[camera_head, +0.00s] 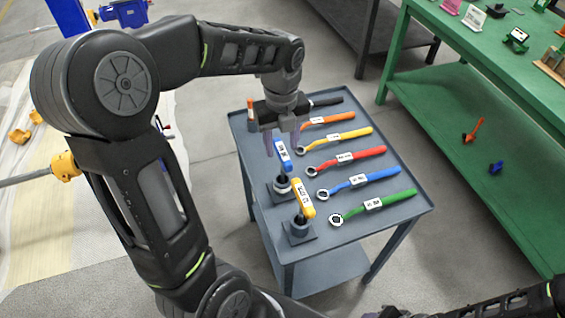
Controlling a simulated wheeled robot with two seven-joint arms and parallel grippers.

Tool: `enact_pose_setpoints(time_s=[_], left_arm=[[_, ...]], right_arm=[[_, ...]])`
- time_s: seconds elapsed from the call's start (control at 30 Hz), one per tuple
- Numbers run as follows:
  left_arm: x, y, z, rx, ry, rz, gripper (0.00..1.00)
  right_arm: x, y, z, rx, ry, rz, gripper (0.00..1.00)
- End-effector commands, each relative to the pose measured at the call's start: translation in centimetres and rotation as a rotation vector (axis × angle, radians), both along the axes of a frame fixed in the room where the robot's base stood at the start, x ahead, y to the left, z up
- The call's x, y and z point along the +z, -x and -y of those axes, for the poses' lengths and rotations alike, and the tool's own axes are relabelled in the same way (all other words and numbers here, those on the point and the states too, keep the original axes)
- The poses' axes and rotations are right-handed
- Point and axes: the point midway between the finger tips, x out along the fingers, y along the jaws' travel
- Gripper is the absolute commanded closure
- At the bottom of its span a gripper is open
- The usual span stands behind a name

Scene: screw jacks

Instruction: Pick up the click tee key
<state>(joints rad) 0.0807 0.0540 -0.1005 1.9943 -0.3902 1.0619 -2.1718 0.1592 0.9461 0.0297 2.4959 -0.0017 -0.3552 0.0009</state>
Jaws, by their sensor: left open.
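Tee-handled keys stand upright along the left side of a grey cart (408,222). One has a blue handle with a white label (283,153), one a yellow handle with a white label (303,197). An orange-handled one (250,106) stands farther back, partly hidden by my wrist. The labels are too small to read, so I cannot tell which is the click tee key. My left gripper (283,143) is open and points down. Its fingers appear around or just above the blue handle; contact is not clear. My right arm shows at the bottom right, its gripper not visible.
Several ring-ended wrenches lie in a row on the cart: green (374,206), blue (358,181), red (346,158), yellow (336,139) and orange (328,120). A black-handled tool (326,101) lies behind. A green bench (480,60) stands at the right.

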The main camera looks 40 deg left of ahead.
Motion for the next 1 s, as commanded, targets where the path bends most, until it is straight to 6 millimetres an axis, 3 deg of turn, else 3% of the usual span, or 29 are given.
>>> enact_pose_setpoints(time_s=[0.17, 0.4, 0.77, 1.0], left_arm=[[-0.2, 0.0, 0.0, 0.000, 0.000, -0.001, 0.55], [-2.5, 0.0, 0.0, 0.000, 0.000, -0.002, 0.55], [-2.9, 0.0, 0.0, 0.000, 0.000, -0.001, 0.55], [-5.9, 0.0, 0.2, 0.000, 0.001, -0.006, 0.55]], right_arm=[[0.1, 0.0, 0.0, 0.000, 0.000, 0.000, 0.64], [0.1, 0.0, 0.0, 0.000, 0.000, 0.000, 0.64], [0.2, 0.0, 0.0, 0.000, 0.000, 0.000, 0.64], [0.8, 0.0, 0.0, 0.000, 0.000, 0.000, 0.64]])
